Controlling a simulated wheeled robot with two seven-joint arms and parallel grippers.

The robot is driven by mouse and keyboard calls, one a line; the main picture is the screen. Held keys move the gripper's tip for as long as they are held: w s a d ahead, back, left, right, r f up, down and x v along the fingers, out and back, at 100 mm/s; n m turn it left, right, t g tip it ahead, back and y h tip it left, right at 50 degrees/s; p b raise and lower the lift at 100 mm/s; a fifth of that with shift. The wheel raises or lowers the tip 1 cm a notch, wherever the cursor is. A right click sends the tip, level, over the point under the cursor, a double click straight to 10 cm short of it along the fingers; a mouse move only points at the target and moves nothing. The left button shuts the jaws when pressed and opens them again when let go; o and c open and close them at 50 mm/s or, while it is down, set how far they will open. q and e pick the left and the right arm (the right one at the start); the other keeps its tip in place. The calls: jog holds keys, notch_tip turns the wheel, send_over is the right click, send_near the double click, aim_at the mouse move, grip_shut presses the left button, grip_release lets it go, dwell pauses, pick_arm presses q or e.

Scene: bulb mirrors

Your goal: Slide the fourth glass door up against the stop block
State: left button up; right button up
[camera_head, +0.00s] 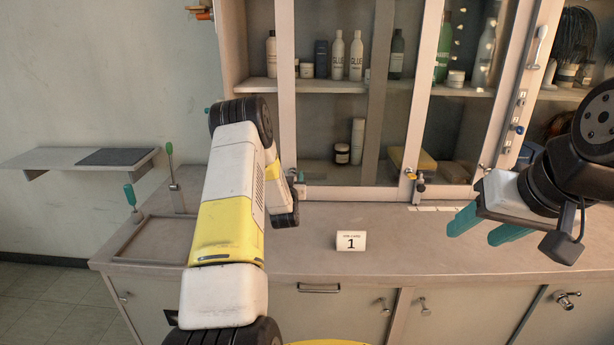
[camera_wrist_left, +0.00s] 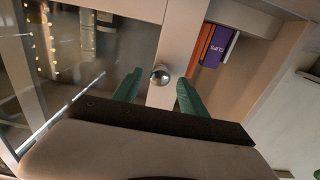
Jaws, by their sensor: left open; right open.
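The glass-fronted cabinet has several framed doors; one pale door rail (camera_head: 287,100) stands at the left, beside my left arm. In the left wrist view a round metal knob (camera_wrist_left: 160,75) sits on a pale rail (camera_wrist_left: 176,40), with glass (camera_wrist_left: 85,75) to its left. My left gripper (camera_wrist_left: 159,77) is open, a green finger on each side of the knob; contact cannot be told. In the head view my arm hides that gripper. My right gripper (camera_head: 480,230) is open and empty above the counter's right side. I cannot make out the stop block for certain.
A counter (camera_head: 420,250) runs below the cabinet, with a numbered card (camera_head: 351,241) standing on it. Green-handled tools (camera_head: 170,160) stand by a tray (camera_head: 150,240) at left. Bottles (camera_head: 338,55) fill the shelves. Orange and purple books (camera_wrist_left: 215,45) sit beside the rail.

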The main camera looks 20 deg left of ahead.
pick_arm(q)
jog(key=v, duration=0.7)
jog(key=shift+s, duration=0.25)
jog(key=d+r+g+h, duration=0.2)
jog(key=d+r, duration=0.2)
jog(key=r, duration=0.6)
jog(key=s+d+r+m+g+h, duration=0.25)
jog(key=s+d+r, duration=0.35)
jog(key=s+r, duration=0.3)
jog(key=s+d+r+g+h, duration=0.1)
jog(key=s+d+g, duration=0.2)
jog(key=s, duration=1.2)
jog(key=s+d+r+g, duration=0.1)
jog(key=s+g, duration=0.3)
jog(key=s, duration=1.2)
jog(key=shift+d+m+h, duration=0.35)
jog(key=shift+d, duration=0.55)
jog(key=shift+s, duration=0.15)
